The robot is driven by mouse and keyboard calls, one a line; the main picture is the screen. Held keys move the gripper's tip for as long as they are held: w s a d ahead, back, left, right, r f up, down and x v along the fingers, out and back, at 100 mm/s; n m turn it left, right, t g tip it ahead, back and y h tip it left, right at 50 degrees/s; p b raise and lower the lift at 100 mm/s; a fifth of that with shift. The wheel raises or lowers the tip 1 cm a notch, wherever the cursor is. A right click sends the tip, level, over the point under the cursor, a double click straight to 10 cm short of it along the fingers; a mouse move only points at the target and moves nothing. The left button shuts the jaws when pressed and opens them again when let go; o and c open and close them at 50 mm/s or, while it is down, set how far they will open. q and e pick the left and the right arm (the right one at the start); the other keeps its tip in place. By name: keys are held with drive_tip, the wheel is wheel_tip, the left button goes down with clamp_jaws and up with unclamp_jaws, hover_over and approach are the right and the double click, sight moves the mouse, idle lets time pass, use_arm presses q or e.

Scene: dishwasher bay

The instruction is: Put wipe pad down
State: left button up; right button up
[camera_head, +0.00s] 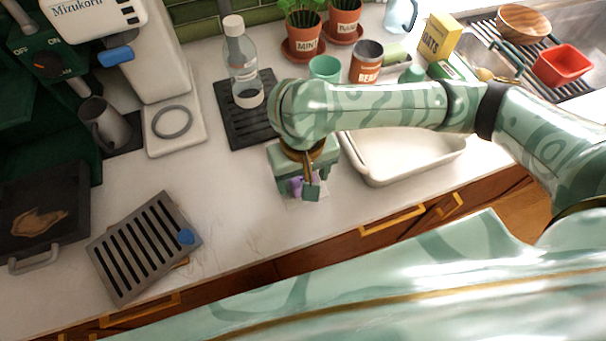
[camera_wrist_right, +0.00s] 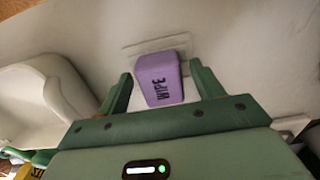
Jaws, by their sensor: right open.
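The purple wipe pad (camera_wrist_right: 160,80), marked WIPE, sits between the fingers of my right gripper (camera_wrist_right: 160,70) in the right wrist view. The fingers stand apart, with a gap on both sides of the pad. In the head view the wipe pad (camera_head: 296,186) shows under my right gripper (camera_head: 307,189), near the counter's front edge, partly hidden by the fingers. A pale rectangular patch (camera_wrist_right: 155,46) lies on the counter under and behind the pad. My left gripper is not in view.
A cream tray (camera_head: 400,172) stands just right of the gripper. A dark mat (camera_head: 235,127) with a bottle (camera_head: 240,62) is behind it to the left. A slotted grate (camera_head: 143,250) lies at front left. The counter between grate and gripper is clear.

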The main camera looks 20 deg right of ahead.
sight(303, 178)
wheel_tip(303, 178, up, 11)
drive_tip(key=p, duration=0.5)
drive_tip(key=shift+r+p, duration=0.2)
drive_tip(key=shift+p, duration=0.1)
drive_tip(key=shift+s, duration=0.1)
